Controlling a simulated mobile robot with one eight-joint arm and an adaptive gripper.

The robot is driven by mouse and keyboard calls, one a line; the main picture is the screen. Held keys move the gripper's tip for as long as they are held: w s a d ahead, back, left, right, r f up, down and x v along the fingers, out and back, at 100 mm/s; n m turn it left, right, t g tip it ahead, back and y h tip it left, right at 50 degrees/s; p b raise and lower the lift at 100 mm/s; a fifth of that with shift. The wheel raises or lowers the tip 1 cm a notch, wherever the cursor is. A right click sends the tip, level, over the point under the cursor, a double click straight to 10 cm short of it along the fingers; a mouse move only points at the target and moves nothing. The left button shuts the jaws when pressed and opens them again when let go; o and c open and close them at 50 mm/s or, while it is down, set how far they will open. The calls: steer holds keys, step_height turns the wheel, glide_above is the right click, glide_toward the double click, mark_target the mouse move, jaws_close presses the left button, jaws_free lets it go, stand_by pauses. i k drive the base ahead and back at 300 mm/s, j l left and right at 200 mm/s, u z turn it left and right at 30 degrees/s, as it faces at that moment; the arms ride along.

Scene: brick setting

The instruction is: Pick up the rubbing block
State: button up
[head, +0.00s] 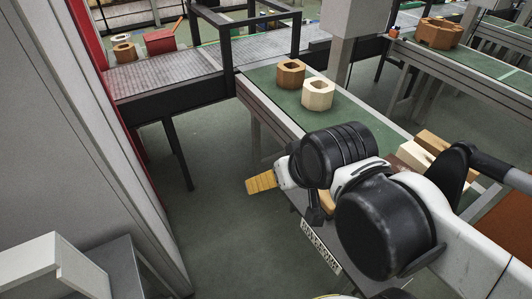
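I cannot tell for certain which thing is the rubbing block. A tan block (432,142) and a paler block (414,156) lie on the green-topped table (262,78), partly hidden behind my arm. My gripper (290,190) hangs near the table's front edge, seen from behind its black wrist. One yellow ridged finger-like piece sticks out to the left. A second yellow-orange piece shows below the wrist, mostly hidden. The fingertips and the space between them are not clearly visible.
A brown octagonal block (290,74) and a cream one (318,93) with holes stand on the table's far part. A grey cabinet (80,120) stands left. The floor (215,215) between is clear.

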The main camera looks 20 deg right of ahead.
mark_target(328, 205)
steer(key=z, duration=0.85)
